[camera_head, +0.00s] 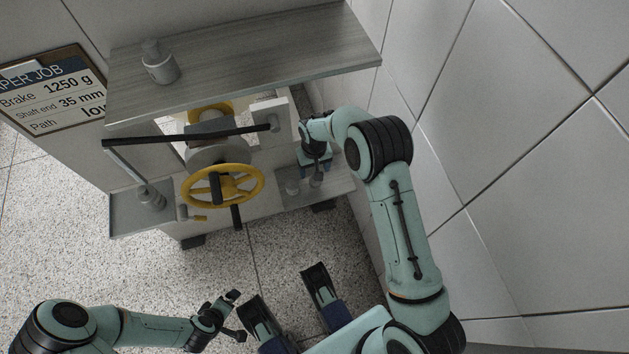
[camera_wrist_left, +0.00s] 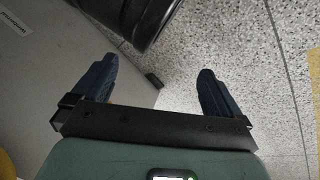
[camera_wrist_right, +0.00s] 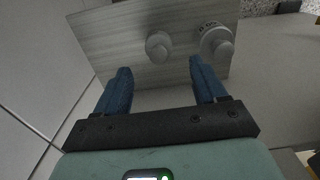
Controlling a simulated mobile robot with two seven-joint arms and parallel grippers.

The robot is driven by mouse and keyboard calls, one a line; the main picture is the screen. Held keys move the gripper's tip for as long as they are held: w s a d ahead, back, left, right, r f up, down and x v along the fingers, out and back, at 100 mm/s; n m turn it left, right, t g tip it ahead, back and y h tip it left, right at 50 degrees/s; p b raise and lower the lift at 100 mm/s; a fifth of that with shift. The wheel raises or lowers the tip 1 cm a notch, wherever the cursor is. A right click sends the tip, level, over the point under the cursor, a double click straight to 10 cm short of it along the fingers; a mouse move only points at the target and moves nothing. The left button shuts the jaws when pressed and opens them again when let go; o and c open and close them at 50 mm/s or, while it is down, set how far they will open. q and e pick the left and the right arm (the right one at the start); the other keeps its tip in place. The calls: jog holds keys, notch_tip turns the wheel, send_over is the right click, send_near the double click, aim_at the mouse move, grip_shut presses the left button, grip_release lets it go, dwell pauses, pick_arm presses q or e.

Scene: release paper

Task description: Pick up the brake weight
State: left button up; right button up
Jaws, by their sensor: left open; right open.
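Two grey knobbed weights stand side by side on the machine's lower right shelf: a smaller one (camera_wrist_right: 158,47) and a larger one (camera_wrist_right: 216,43) with a label too blurred to read surely. In the head view they are small, left one (camera_head: 292,186) and right one (camera_head: 315,180). My right gripper (camera_head: 316,164) is open and empty over this shelf. In the right wrist view its fingertips (camera_wrist_right: 160,68) point at the weights, the smaller lying between their lines. Another grey weight (camera_head: 160,66) stands on the top board. My left gripper (camera_head: 236,316) is open and empty, low above the floor.
The machine has a yellow handwheel (camera_head: 222,185), a black lever (camera_head: 190,137) and a grey cylinder (camera_head: 152,198) at the lower left. A sign (camera_head: 55,90) reads Brake 1250 g, Shaft end 35 mm. A tiled wall (camera_head: 510,120) stands close on the right.

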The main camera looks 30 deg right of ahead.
jog(key=shift+f, duration=0.35)
notch_tip(320, 180, down, 5)
jog(key=shift+s+r+b, duration=0.1)
jog(key=shift+r+b, duration=0.1)
jog(key=shift+b, duration=0.6)
pick_arm(q)
jog(key=f, duration=0.1)
jog(key=s+f, duration=0.1)
jog(key=shift+s+a+f+g, duration=0.3)
jog(key=shift+s+f, duration=0.1)
pick_arm(e)
jog(key=shift+r, duration=0.1)
jog(key=c, duration=1.3)
